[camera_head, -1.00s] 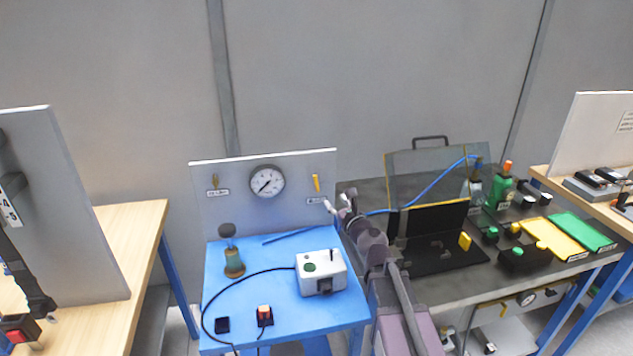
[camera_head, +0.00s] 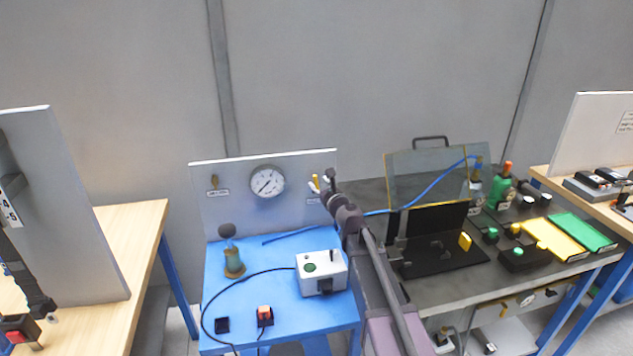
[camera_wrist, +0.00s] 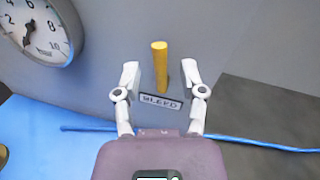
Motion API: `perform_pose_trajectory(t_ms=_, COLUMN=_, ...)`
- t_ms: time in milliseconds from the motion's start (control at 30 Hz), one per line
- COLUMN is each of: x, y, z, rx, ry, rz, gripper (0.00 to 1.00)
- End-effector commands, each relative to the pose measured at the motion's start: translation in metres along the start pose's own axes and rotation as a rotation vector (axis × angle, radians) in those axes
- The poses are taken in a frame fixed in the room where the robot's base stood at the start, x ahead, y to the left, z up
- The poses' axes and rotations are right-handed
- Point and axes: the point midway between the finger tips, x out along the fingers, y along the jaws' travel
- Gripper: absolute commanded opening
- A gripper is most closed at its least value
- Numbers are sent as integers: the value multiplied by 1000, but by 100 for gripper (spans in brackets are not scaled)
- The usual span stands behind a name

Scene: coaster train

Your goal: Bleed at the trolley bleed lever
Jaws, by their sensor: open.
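The bleed lever is a yellow bar (camera_wrist: 160,66) standing upright on the grey panel. In the head view the lever (camera_head: 315,183) is at the panel's right side, partly beside my gripper. My gripper (camera_wrist: 160,82) is open, with one finger on each side of the lever's lower part. No contact between fingers and lever can be made out. In the head view my gripper (camera_head: 325,181) is at the panel's right edge.
A white box (camera_head: 321,273) stands on the blue trolley top (camera_head: 280,327). A blue hose (camera_head: 424,199) runs to the dark bench at right.

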Motion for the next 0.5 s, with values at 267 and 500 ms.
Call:
perform_pose_trajectory(t_ms=267, x=24, y=0, z=0, rx=0, ry=0, rz=1, gripper=53)
perform_pose_trajectory(t_ms=500, x=26, y=0, z=0, rx=0, ry=0, rz=0, gripper=53)
